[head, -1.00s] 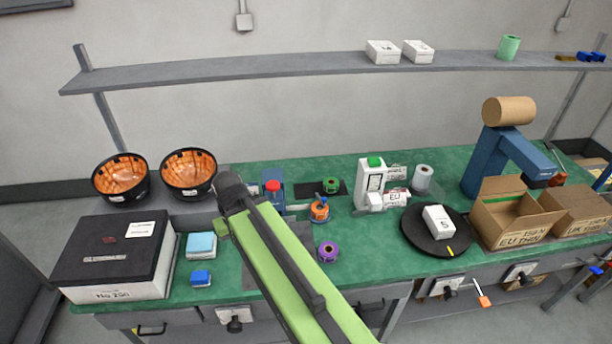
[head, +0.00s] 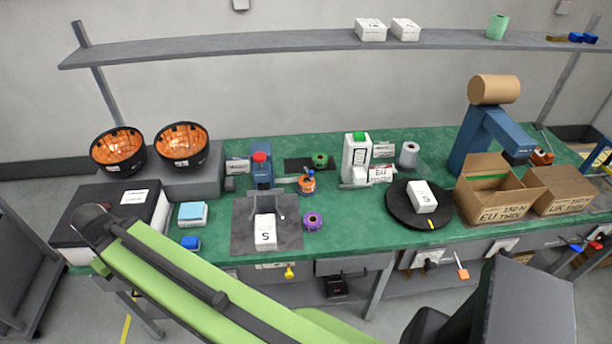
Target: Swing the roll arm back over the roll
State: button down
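Several rolls show in the head view. A large brown roll (head: 494,89) sits atop a tall blue stand (head: 472,142), whose blue arm slopes down to the right. A white roll (head: 409,154) stands beside the white machine with a green top (head: 357,157). An orange roll (head: 307,186) has a blue piece on top and a thin grey bar (head: 286,180) to its left. I cannot tell which part is the roll arm. My green arm crosses the lower left, well away from these rolls. Dark parts of mine fill the lower right; no gripper fingertips can be made out.
A white box marked S (head: 265,232) lies on a grey mat (head: 241,214); another (head: 422,196) is on a black turntable (head: 398,208). Green (head: 320,160) and purple (head: 312,221) rolls stand nearby. Two orange-lined bowls (head: 182,146) are left.

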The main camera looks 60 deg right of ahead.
aim_at(311, 173)
jog(key=u, duration=0.15)
jog(key=k, duration=1.1)
jog(key=z, duration=0.55)
jog(key=i, duration=1)
jog(key=z, duration=0.05)
